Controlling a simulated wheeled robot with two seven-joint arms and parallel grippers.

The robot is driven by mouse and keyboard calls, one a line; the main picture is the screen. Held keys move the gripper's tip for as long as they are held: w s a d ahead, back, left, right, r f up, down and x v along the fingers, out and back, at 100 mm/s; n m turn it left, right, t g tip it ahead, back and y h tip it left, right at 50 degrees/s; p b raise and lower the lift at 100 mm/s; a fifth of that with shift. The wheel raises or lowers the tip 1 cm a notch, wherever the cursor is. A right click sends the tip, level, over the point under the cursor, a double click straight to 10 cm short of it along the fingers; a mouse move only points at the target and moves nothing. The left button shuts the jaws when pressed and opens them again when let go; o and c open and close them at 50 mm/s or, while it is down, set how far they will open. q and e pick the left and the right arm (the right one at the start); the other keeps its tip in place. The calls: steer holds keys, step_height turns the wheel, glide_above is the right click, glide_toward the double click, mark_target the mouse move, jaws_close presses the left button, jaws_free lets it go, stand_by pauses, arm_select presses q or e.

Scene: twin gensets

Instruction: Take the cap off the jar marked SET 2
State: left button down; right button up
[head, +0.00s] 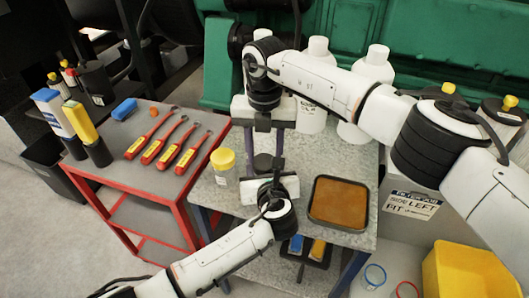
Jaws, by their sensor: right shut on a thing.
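My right gripper (263,120) comes down over the back left of the grey metal table (320,239). It is shut on a small dark thing that is mostly hidden, and I cannot tell what it is. My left gripper (266,180) is just below it in the picture, at a dark round piece (263,161). Its fingers are partly hidden, so I cannot tell whether it is open. A clear jar with a yellow cap (222,160) and a label stands upright on the table, left of both grippers. I cannot read any SET 2 mark.
A dark tray with an orange-brown surface (338,202) lies right of my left gripper. White bottles (374,65) stand behind my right arm. A red-framed cart (128,160) at left holds red-handled tools (164,144). A yellow bin (465,272) is at lower right.

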steer(key=n, duration=0.4)
steer(key=shift+n, duration=0.3)
steer(key=n, duration=0.4)
steer(key=shift+r+n, duration=0.1)
steer(key=shift+n, duration=0.2)
steer(key=n, duration=0.4)
steer(key=shift+a, duration=0.1)
steer(key=n, duration=0.4)
steer(key=shift+n, duration=0.3)
steer(key=n, duration=1.8)
steer(key=shift+r, duration=0.15)
